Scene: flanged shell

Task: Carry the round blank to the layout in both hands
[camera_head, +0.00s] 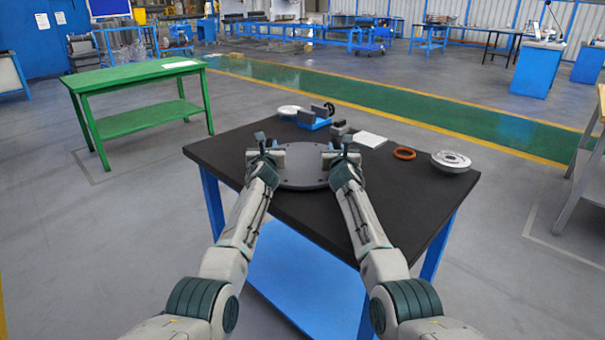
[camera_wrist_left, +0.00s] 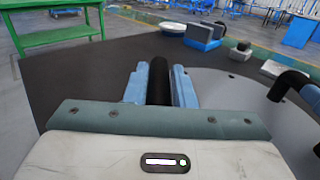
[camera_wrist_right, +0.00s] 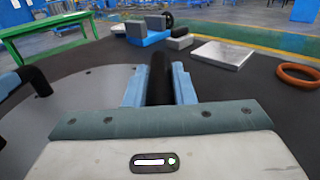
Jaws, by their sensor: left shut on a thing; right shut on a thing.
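The round blank, a dark grey disc (camera_head: 303,176), is between my two grippers over the black-topped table. I cannot tell whether it touches the tabletop. A black handle (camera_wrist_left: 159,80) on its left side is between the blue fingers of my left gripper (camera_head: 264,146), which is shut on it. My right gripper (camera_head: 342,150) is shut on the other black handle (camera_wrist_right: 159,78). The disc's flat face also shows in the left wrist view (camera_wrist_left: 230,115) and in the right wrist view (camera_wrist_right: 75,105). No marked layout can be made out for certain.
The black table (camera_head: 410,205) also bears a blue-and-grey vise (camera_head: 315,118), a white plate (camera_head: 370,139), an orange ring (camera_head: 404,153), a silver flange (camera_head: 451,161) and a pale disc (camera_head: 289,111). A green table (camera_head: 135,80) with a white sheet (camera_head: 180,64) stands back left, across open floor.

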